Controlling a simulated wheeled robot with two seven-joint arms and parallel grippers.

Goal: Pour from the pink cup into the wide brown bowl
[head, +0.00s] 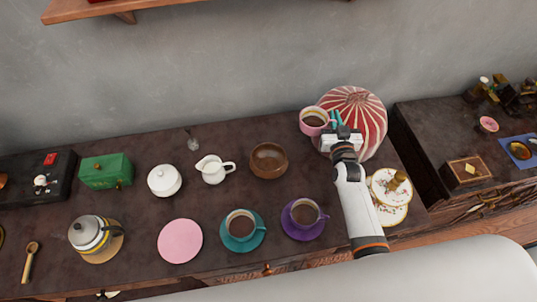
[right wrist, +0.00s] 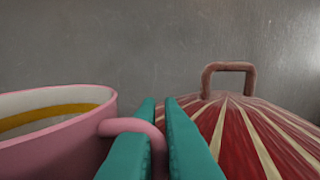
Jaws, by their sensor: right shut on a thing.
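The pink cup (head: 314,121) holds dark liquid and shows at the back right in the head view. My right gripper (head: 335,121) is shut on its handle, beside the red striped dome. In the right wrist view, the teal fingers (right wrist: 163,140) close around the pink handle, and the cup (right wrist: 50,140) stands at the left with a yellow band inside. The cup looks upright and seems raised above the table. The wide brown bowl (head: 268,145) stands on the table to the left of the cup and looks empty. My left gripper is out of view.
The red and cream striped dome (head: 370,125) with a handle stands right behind my right gripper. A white creamer (head: 212,170) stands left of the bowl. Teal (head: 240,225) and purple (head: 302,215) cups on saucers stand in front. A tiered plate stand (head: 388,214) is at the right.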

